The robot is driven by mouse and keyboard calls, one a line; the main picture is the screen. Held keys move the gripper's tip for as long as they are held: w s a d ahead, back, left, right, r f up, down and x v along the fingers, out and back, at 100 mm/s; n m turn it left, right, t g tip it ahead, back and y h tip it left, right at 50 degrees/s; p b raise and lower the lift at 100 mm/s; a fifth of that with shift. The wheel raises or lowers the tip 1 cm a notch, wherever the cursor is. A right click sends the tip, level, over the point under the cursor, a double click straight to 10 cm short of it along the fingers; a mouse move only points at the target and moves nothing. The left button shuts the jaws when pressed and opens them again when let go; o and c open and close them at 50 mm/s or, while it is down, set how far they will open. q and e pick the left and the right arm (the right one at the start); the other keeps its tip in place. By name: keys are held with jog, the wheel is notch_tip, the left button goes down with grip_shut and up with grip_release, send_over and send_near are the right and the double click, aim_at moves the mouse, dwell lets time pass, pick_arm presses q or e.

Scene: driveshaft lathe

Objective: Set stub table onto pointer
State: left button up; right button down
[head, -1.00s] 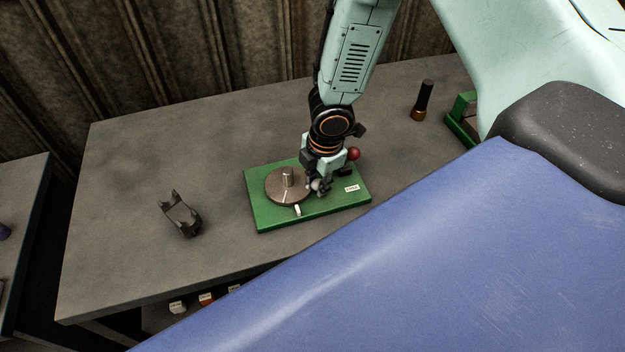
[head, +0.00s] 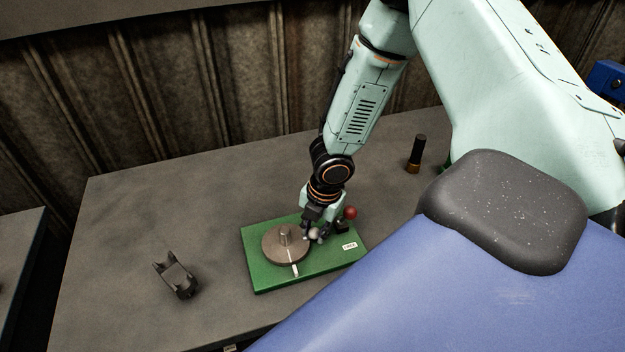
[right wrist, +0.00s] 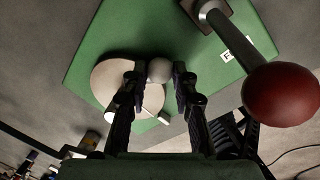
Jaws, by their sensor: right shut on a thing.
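The stub table is a round grey-brown disc (head: 278,250) with a short upright metal stub (head: 286,235) at its middle, on a green base plate (head: 262,282). The pale pointer (head: 295,269) is at the disc's front edge; it also shows in the right wrist view (right wrist: 164,118). My right gripper (head: 315,236) is at the disc's right rim, shut on a pale round knob (right wrist: 159,70), which shows between its fingertips in the right wrist view. My left gripper is not in view.
A red ball lever (head: 350,212) stands on the base close to my right gripper. A small label (head: 349,246) is on the plate. A dark cradle-like part (head: 175,275) lies to the left, and a black-handled tool (head: 416,153) stands behind right.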

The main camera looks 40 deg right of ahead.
jog(key=shift+s+f+n+p, duration=0.1)
jog(key=shift+f+n+p, duration=0.1)
jog(key=shift+n+p, duration=0.2)
jog(key=c, duration=1.3)
grip_release()
jog(key=shift+o, duration=1.2)
jog(key=shift+w+d, duration=0.1)
jog(key=shift+w, duration=0.15)
jog(key=shift+r, duration=0.1)
notch_tip(320, 180, up, 12)
jog(key=s, duration=0.1)
jog(key=shift+s+d, duration=0.25)
jog(key=shift+d, duration=0.1)
